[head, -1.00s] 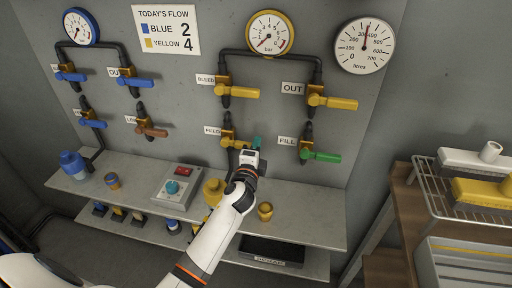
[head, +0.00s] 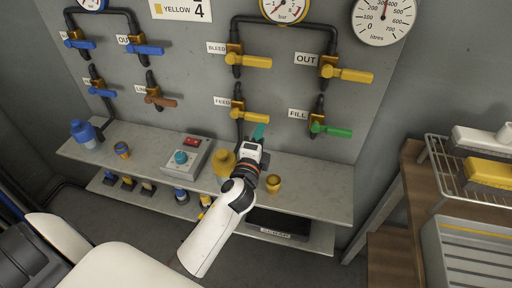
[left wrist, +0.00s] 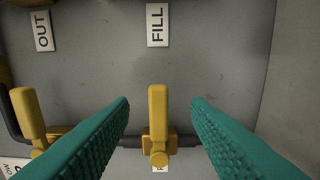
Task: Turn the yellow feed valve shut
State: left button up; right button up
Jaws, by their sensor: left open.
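The yellow feed valve (head: 250,116) is on the wall panel right of its FEED label (head: 222,101). Its lever points right, crosswise to its upright pipe. My left gripper (head: 258,132) is just below and in front of the lever in the head view, with teal fingers. In the left wrist view the left gripper (left wrist: 158,135) is open, and the yellow feed lever (left wrist: 157,115) shows between its two fingers, apart from both. How deep the lever lies between them I cannot tell. My right gripper is not in view.
The green fill lever (head: 330,131) is to the right. The yellow bleed lever (head: 250,61) and out lever (head: 346,74) are above. Below, a shelf (head: 310,190) holds a yellow pot (head: 224,163), a small yellow cup (head: 273,183) and a switch box (head: 188,158).

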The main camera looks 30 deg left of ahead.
pick_arm(q)
jog(key=shift+v, duration=2.1)
